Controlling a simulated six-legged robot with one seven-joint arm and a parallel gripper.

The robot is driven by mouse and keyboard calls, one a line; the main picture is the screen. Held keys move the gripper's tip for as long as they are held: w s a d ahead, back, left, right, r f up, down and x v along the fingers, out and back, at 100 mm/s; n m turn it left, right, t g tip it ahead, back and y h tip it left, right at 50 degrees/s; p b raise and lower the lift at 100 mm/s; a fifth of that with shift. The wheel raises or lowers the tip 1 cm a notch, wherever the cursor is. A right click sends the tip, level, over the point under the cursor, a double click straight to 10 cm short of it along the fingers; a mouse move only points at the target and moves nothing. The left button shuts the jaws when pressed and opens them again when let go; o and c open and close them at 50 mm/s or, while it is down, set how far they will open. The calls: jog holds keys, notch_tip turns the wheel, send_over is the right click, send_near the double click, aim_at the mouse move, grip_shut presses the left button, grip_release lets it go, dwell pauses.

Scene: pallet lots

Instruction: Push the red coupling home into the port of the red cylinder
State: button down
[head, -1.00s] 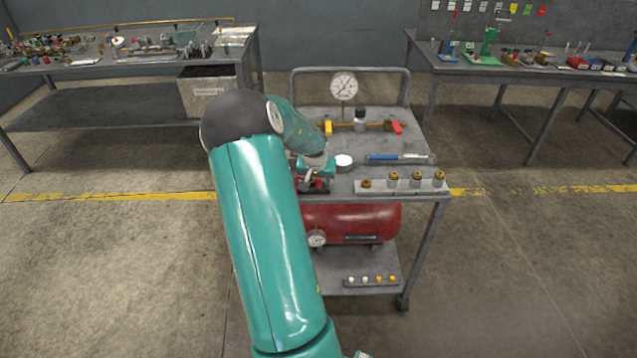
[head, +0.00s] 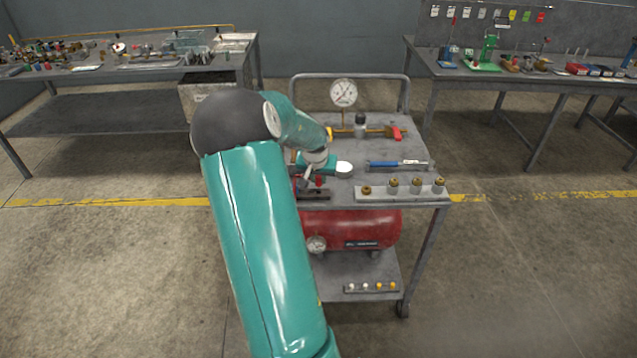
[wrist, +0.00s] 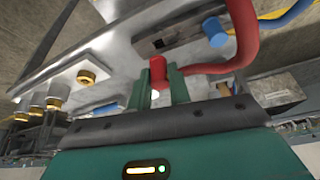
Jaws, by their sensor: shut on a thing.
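My gripper (wrist: 160,82) is shut on the red coupling (wrist: 158,70), which stands between its two green fingertips in the wrist view. A red hose (wrist: 246,32) loops beside it on the right. In the head view my gripper (head: 310,172) is over the cart's left front, and a bit of red shows just under it. A red tank (head: 372,229), the one large red cylinder in view, lies on the cart below the top. I cannot make out which port belongs to it. Several brass-topped fittings stand on a pale block (head: 375,193), one brass fitting (wrist: 87,77) plain in the wrist view.
A dark holder strip (head: 313,195) lies at the cart's front left. A blue coupling (wrist: 215,30) sits by this strip in the wrist view. A blue tool (head: 385,164), a gauge (head: 343,93) and a valve pipe (head: 375,131) are on the cart. Benches stand behind on both sides.

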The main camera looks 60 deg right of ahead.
jog(key=s+a+r, duration=0.6)
jog(key=a+r, duration=0.2)
jog(key=a, duration=0.3)
jog(key=shift+s+r, duration=0.2)
jog(key=shift+r, duration=0.15)
jog(key=shift+a, duration=0.1)
jog(key=w+a+f+n+t+y, duration=0.1)
jog(key=w+a+f+n, duration=0.2)
jog(key=w+a+f, duration=0.4)
jog(key=w+a+f+n+t, duration=0.1)
jog(key=w+a+f+n, duration=0.2)
jog(key=w, duration=0.6)
jog(key=w+a+f+n+y, duration=0.1)
jog(key=w+a+f+n, duration=0.1)
jog(key=w+a+f, duration=0.5)
jog(key=w+a+f+n, duration=0.2)
jog(key=a+f, duration=0.3)
jog(key=a, duration=0.4)
jog(key=w+a+f+n+t+y, duration=0.1)
jog(key=w+a+f+n, duration=0.1)
jog(key=a+f, duration=0.4)
jog(key=w+a+f+n+y, duration=0.1)
jog(key=a+f, duration=0.5)
jog(key=a, duration=0.7)
jog(key=shift+w+a+n, duration=0.3)
jog(key=shift+w+n, duration=0.55)
jog(key=shift+n, duration=0.05)
